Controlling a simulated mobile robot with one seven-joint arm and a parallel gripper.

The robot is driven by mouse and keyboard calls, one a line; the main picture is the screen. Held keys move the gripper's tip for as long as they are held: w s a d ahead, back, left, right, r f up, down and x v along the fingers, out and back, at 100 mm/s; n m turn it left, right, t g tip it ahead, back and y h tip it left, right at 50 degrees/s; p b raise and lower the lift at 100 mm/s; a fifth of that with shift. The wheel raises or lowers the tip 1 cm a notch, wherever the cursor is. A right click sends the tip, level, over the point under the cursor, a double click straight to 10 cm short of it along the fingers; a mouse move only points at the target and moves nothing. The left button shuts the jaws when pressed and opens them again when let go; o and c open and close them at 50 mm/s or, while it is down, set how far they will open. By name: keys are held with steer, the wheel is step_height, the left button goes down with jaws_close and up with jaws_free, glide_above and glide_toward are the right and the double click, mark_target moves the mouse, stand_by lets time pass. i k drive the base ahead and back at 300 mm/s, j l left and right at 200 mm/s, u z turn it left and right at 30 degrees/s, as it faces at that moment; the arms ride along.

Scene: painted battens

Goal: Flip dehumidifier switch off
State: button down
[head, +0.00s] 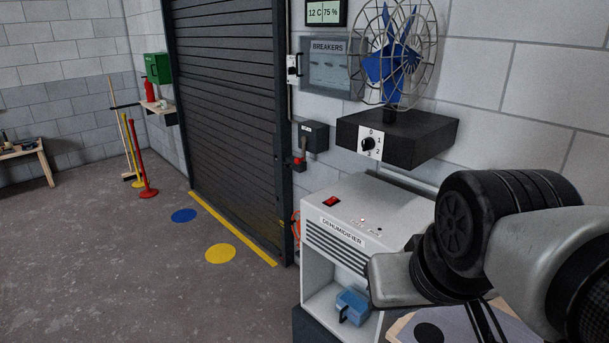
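The dehumidifier (384,205) is a white box with a dark front grille and a label reading "DEHUMIDIFIER". It stands against the wall, right of the shutter. Its red rocker switch (331,202) is on the top, near the front left corner; I cannot tell which way it is tipped. My arm comes in from the right and covers the dehumidifier's right side. Dark parts show below the arm near the bottom edge, but my gripper's fingertips cannot be made out.
A blue-bladed fan (393,62) stands on a black shelf box (420,137) above the dehumidifier. A blue container (354,306) sits in the opening below the grille. Floor at left is mostly clear.

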mark_target(332, 199)
steer(key=i+j+z, duration=0.1)
steer(key=i+j, duration=0.2)
steer(key=i+j+z, duration=0.1)
steer(key=i+j, duration=0.15)
steer(key=j, duration=0.15)
steer(key=i+j+z, duration=0.1)
steer(key=i+j, duration=0.15)
steer(key=j, duration=0.15)
steer(key=i+j+z, duration=0.1)
steer(key=j, duration=0.3)
steer(key=i+j+z, duration=0.1)
steer(key=i+j, duration=0.25)
